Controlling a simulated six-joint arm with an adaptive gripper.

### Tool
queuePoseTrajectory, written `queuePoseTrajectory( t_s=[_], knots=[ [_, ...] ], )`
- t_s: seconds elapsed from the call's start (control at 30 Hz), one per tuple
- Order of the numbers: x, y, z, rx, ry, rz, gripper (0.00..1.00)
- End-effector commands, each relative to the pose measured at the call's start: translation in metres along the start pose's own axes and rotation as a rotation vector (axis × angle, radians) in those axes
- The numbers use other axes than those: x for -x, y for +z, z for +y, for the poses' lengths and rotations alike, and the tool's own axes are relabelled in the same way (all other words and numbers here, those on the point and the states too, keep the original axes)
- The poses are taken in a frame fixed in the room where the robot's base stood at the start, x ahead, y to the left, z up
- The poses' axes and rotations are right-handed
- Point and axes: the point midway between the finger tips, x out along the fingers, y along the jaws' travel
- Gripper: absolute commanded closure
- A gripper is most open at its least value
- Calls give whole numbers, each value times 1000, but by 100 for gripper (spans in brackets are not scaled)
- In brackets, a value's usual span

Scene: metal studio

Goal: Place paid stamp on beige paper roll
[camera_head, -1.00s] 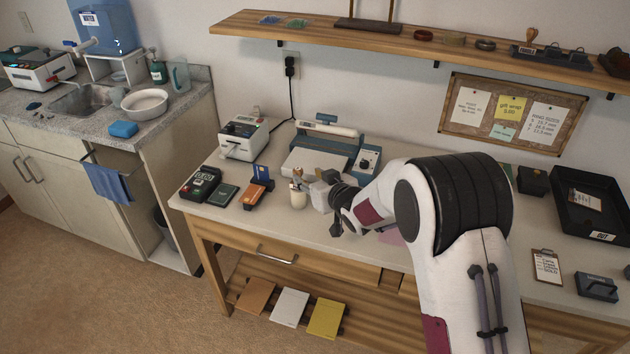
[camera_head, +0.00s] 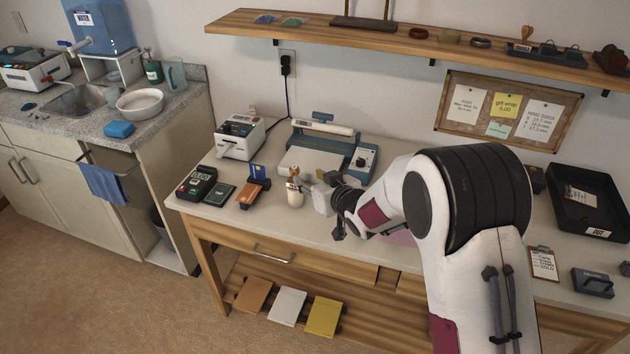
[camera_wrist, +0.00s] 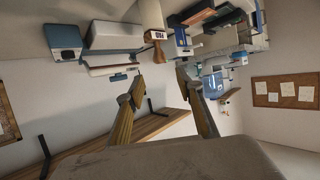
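The paid stamp (camera_head: 294,172), with a wooden handle, appears to stand upright on the top end of the beige paper roll (camera_head: 294,194), a short pale cylinder on the workbench. The wrist view is upside down. It shows the stamp (camera_wrist: 155,36) at the end of the roll (camera_wrist: 150,13), with the handle pointing away from the roll. My gripper (camera_head: 306,181) is just right of the stamp in the head view. In the wrist view my gripper (camera_wrist: 160,78) has its fingers apart with nothing held between them, and the stamp is beyond the fingertips.
A wall shelf (camera_head: 400,42) runs above. A black tray (camera_head: 590,203) is at the right.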

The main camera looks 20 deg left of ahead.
Motion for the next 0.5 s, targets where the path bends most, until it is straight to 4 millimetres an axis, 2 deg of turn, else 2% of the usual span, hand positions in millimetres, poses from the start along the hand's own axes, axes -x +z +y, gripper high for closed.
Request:
queuePoseTrajectory(
  t_s=[0.33,0.5],
  knots=[
    [1,-1,1,0,3,-1,64],
    [11,-8,12,-2,27,-12,64]
  ],
)
